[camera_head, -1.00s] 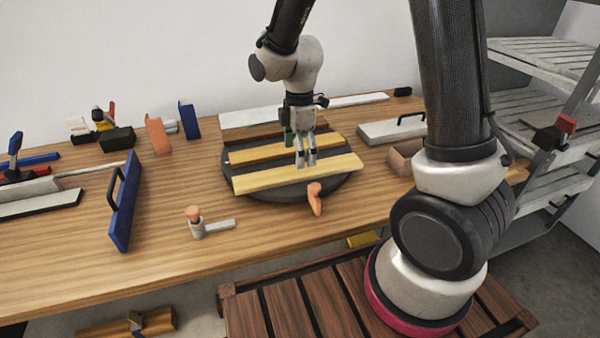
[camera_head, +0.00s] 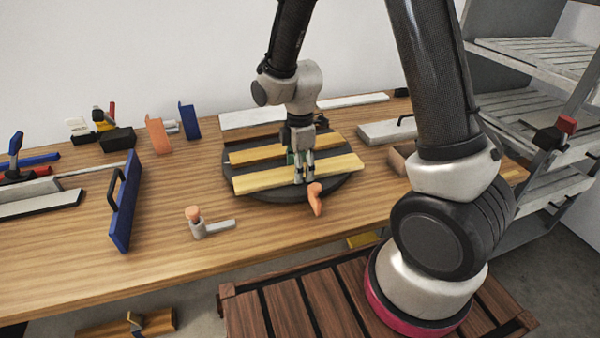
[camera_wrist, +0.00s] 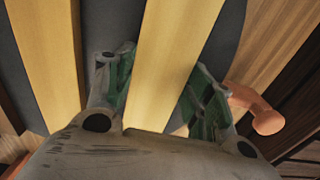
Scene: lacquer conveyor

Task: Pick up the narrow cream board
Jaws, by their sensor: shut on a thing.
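The narrow cream board (camera_head: 338,168) lies across the front part of a dark round turntable (camera_head: 352,185). In the wrist view the board (camera_wrist: 178,45) runs between my two green-padded fingers. My gripper (camera_head: 303,174) is shut on the board near its middle, with a finger on each long side; in the wrist view the gripper (camera_wrist: 158,85) straddles it. The board looks level and at or very close to the turntable. A second, more golden board (camera_head: 252,155) lies behind it, apart from it, and shows at left in the wrist view (camera_wrist: 48,60).
An orange-handled tool (camera_head: 315,198) sits at the turntable's front edge, close to the held board. A grey clamp with an orange knob (camera_head: 197,222) and a blue panel with a handle (camera_head: 124,205) stand to the left. A pale handled board (camera_head: 385,132) lies right.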

